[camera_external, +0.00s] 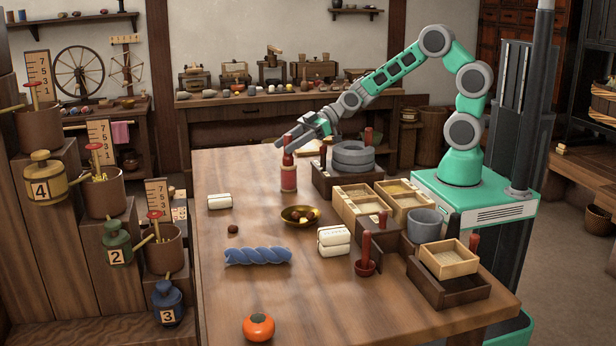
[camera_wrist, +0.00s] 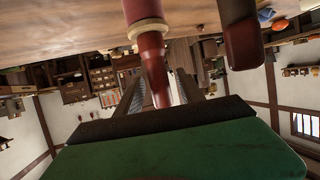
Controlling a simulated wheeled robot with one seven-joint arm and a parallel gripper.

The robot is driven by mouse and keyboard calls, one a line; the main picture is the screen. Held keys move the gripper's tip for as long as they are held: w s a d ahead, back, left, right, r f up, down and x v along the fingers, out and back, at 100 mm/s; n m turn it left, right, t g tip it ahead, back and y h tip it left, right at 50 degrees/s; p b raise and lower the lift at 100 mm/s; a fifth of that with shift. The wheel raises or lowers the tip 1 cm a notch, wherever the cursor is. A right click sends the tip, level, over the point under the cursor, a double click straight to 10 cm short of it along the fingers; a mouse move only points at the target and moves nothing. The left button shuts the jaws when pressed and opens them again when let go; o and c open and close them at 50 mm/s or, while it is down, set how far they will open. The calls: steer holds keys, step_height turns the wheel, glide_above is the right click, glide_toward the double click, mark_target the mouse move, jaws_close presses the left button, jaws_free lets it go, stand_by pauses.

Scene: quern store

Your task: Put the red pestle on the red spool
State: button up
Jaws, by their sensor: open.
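The red spool (camera_external: 289,181), with pale bands, stands upright near the far left part of the table. The red pestle (camera_external: 288,159) appears to stand upright on top of it. In the wrist view, which is upside down, the red pestle (camera_wrist: 155,65) runs from the pale rim of the red spool (camera_wrist: 145,12) down between my fingers. My gripper (camera_external: 294,140) is open at the upper end of the pestle, with one finger on each side. The jaws hide part of the pestle's top, and I cannot tell whether they touch it.
A grey quern (camera_external: 352,157) stands right of the spool. A brass bowl (camera_external: 300,216), white bundles (camera_external: 333,239), a blue twisted cloth (camera_external: 258,256) and wooden boxes (camera_external: 358,203) lie nearer. Another dark red pestle (camera_external: 366,247) stands in a small red cup.

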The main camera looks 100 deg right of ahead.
steer(key=shift+r, duration=0.2)
steer(key=v, duration=1.2)
steer(key=a+g+p, duration=0.4)
steer(key=a+g, duration=0.1)
steer(key=a, duration=0.5)
steer(key=s+a+r+m+g+h+p, duration=0.1)
steer(key=s+a+g+h+p, duration=0.1)
steer(key=s+a, duration=0.2)
steer(key=s+a+r+m+g+h+p, duration=0.1)
steer(key=s+a+m+g+h, duration=0.1)
steer(key=s, duration=0.6)
steer(key=shift+a+p, duration=0.35)
steer(key=shift+a, duration=0.55)
